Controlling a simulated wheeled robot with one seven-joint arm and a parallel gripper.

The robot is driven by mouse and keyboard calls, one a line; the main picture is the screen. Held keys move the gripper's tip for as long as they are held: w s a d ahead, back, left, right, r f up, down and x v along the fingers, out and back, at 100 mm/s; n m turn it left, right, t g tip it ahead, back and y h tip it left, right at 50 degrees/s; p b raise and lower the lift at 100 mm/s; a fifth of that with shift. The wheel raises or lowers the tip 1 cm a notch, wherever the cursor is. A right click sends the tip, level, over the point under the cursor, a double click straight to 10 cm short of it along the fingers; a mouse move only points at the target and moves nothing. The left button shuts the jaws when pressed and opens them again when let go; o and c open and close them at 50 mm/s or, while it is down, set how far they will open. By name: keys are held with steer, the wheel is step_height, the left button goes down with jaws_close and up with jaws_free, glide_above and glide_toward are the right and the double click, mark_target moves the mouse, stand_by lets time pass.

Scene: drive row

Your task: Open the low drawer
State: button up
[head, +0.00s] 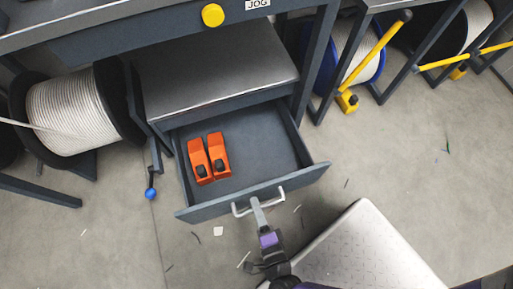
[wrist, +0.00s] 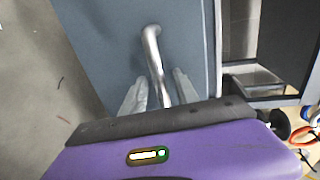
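The low drawer (head: 255,149) is pulled well out from under the grey bench in the head view. Its front panel (head: 215,209) carries a pale bar handle (head: 276,196). My gripper (head: 257,204) is at this handle, outside the drawer front. In the wrist view the handle (wrist: 153,52) runs down between the two fingers of my gripper (wrist: 160,90). The fingers stand on either side of the bar, and a narrow gap shows beside it, so they look open around it. The lower end of the handle is hidden by my gripper body.
Two orange blocks with black knobs (head: 209,157) lie in the drawer's left part. Cable reels (head: 75,115) stand left and right of the bench. A blue-ended lever (head: 151,192) hangs left of the drawer. Small scraps lie on the floor (head: 120,240), otherwise clear at front left.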

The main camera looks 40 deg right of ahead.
steer(key=p+v, duration=0.1)
steer(key=v, duration=0.6)
steer(key=shift+s, duration=0.35)
steer(key=shift+a, duration=0.1)
stand_by(0.4)
